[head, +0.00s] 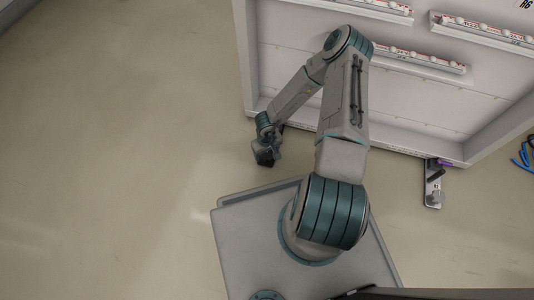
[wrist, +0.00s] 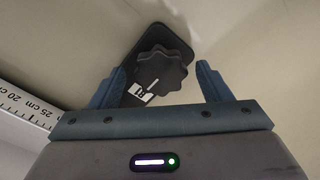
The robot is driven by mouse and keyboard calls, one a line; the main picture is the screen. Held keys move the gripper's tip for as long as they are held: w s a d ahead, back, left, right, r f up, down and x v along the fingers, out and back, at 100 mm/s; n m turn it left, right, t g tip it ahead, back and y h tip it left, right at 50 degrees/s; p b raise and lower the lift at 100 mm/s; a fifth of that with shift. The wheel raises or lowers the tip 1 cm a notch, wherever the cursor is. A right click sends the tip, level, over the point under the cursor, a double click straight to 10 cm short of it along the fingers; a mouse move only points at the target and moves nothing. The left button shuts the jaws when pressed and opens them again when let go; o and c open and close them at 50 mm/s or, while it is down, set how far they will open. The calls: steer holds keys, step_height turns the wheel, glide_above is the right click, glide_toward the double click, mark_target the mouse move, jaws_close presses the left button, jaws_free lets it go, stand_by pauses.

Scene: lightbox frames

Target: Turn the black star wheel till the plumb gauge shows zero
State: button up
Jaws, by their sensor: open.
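The black star wheel (wrist: 162,73) shows in the wrist view, with a short white mark on its face, on a dark plate with a white label. My gripper (wrist: 160,67) is open, with one blue finger on each side of the wheel. Gaps show between the fingers and the wheel, and I cannot tell any contact. In the head view my gripper (head: 265,154) is low by the lightbox frame's near left corner and hides the wheel there. I cannot make out the plumb gauge or its reading in either view.
The white lightbox frame (head: 375,148) fills the upper right, with lamp strips (head: 425,60) inside. A blue cable (head: 523,158) lies at far right. A cm scale (wrist: 22,123) runs left. Floor at left is clear.

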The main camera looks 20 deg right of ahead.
steer(key=c, duration=1)
steer(key=shift+r+m+p, duration=0.1)
steer(key=shift+m+p, duration=0.2)
steer(key=shift+p, duration=0.35)
